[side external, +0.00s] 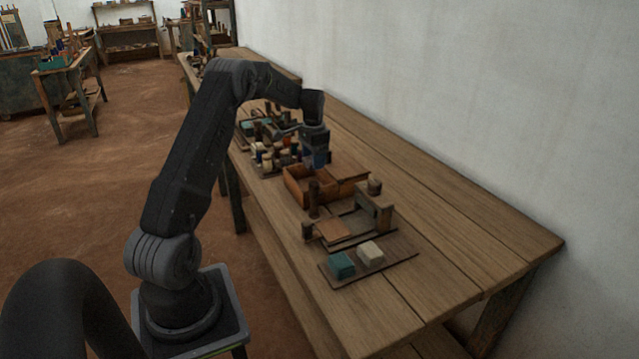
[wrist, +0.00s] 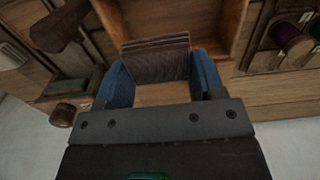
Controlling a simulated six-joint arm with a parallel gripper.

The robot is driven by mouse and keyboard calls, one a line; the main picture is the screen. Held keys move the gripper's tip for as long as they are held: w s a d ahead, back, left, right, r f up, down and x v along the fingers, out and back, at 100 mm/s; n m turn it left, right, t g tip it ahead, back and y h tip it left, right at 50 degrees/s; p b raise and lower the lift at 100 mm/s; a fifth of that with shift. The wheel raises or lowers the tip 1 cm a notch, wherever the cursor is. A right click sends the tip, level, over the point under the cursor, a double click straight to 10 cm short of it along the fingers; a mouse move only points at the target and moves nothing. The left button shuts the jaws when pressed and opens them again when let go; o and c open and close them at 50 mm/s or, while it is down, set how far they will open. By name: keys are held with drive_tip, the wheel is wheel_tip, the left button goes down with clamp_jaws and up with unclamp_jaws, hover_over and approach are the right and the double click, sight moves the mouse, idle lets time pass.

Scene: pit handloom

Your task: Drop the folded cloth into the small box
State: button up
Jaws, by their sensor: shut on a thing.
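The folded cloth (wrist: 157,60) is grey-brown with visible layers at its upper edge. My gripper (wrist: 162,76) is shut on it, with one blue finger on each side in the wrist view. The small box (side external: 292,189) is an open orange-brown wooden box on the bench. In the side view my gripper (side external: 316,166) hangs over the box's far part, fingers pointing down. The cloth cannot be made out there. In the wrist view the box's wall (wrist: 237,22) shows beyond the cloth, which hides part of the inside.
On the wooden bench (side external: 460,230), a teal block (side external: 341,265) and a cream block (side external: 370,253) lie on a board toward the near end. A dark upright peg (side external: 314,198) stands close to the box. Several spools (side external: 268,155) crowd the other side. The right of the bench is clear.

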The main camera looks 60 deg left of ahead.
drive_tip(key=shift+f, duration=2)
drive_tip(key=o, duration=1)
drive_tip(key=shift+o, duration=0.2)
wheel_tip(320, 180, up, 14)
